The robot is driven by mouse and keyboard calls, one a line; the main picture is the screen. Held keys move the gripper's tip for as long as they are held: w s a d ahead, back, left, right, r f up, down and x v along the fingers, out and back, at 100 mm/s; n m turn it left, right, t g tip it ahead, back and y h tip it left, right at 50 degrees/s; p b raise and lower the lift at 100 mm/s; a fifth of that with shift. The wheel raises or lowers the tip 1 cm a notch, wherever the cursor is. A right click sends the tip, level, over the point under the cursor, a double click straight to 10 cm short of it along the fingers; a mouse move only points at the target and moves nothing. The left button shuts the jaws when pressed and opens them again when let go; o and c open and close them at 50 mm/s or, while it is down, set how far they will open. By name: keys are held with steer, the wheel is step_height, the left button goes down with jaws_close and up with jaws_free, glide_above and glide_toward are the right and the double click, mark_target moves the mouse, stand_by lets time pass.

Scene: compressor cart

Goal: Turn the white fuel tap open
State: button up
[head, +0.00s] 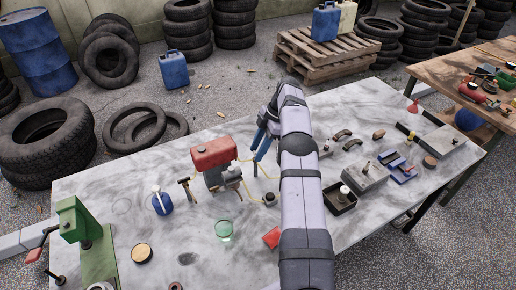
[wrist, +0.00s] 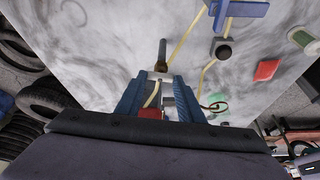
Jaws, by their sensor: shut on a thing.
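In the head view, my gripper (head: 262,145) is right of the red tank (head: 214,153), above the yellow hose. The tap is not clear there, and its handle angle cannot be told.
A grey marble-look table (head: 120,200) carries a hammer (head: 184,184), a blue bottle (head: 162,203), a green glass (head: 223,230), a red block (head: 272,237) and a green machine (head: 88,240). Metal parts crowd the right side. A pallet (head: 325,55) and tyres stand behind.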

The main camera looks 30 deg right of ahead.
steer(key=o, duration=1.1)
steer(key=shift+c, duration=0.2)
steer(key=shift+r, duration=0.45)
step_height(320, 180, up, 9)
steer(key=p, duration=0.4)
steer(key=shift+c, duration=0.7)
